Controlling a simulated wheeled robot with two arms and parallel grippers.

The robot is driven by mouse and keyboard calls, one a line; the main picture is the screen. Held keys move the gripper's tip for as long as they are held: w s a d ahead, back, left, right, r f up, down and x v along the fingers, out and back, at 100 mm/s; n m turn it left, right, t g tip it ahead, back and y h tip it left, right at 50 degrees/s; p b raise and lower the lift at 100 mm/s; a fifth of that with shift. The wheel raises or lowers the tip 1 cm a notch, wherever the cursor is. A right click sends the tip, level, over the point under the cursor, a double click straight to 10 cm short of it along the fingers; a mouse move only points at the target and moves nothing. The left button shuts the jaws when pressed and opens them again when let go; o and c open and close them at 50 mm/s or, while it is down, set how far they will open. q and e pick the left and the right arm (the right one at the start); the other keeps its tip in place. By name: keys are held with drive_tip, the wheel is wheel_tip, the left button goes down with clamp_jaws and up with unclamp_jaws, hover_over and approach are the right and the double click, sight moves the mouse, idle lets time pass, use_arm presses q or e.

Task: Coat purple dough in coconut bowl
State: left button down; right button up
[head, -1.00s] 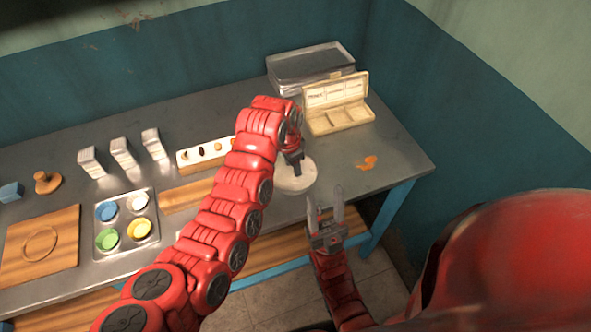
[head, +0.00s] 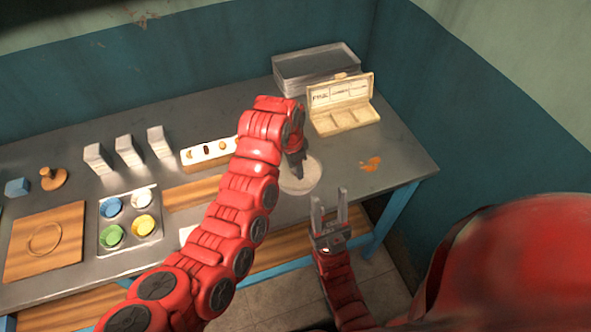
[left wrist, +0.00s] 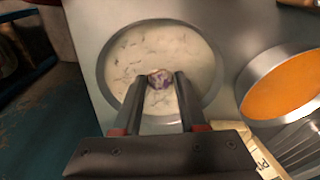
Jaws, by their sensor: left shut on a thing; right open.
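The coconut bowl (head: 312,178) is a round, shallow dish of whitish flakes near the table's front right; it fills the upper middle of the left wrist view (left wrist: 140,55). My left gripper (left wrist: 162,88) points down into it from above. Its fingers are shut on the purple dough (left wrist: 160,80), a small ball with white flecks on its purple surface. The dough is at or just above the flakes; I cannot tell if it touches. In the head view the left hand hides the dough. My right gripper (head: 329,208) is open and empty in front of the table edge.
An open cream box (head: 345,117) and a clear lidded tray (head: 316,68) stand behind the bowl. A round rim with orange contents (left wrist: 285,85) is beside it. A colour-cup tray (head: 130,243), wooden board (head: 70,262) and white stacks (head: 128,152) are left.

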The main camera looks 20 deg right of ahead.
use_arm(q)
drive_tip(key=shift+r, duration=2)
drive_tip(key=shift+r+p, duration=0.95)
drive_tip(key=shift+r, duration=0.25)
wheel_tip(320, 180, up, 4)
drive_tip(key=p, duration=0.3)
drive_tip(key=shift+a+f, duration=0.1)
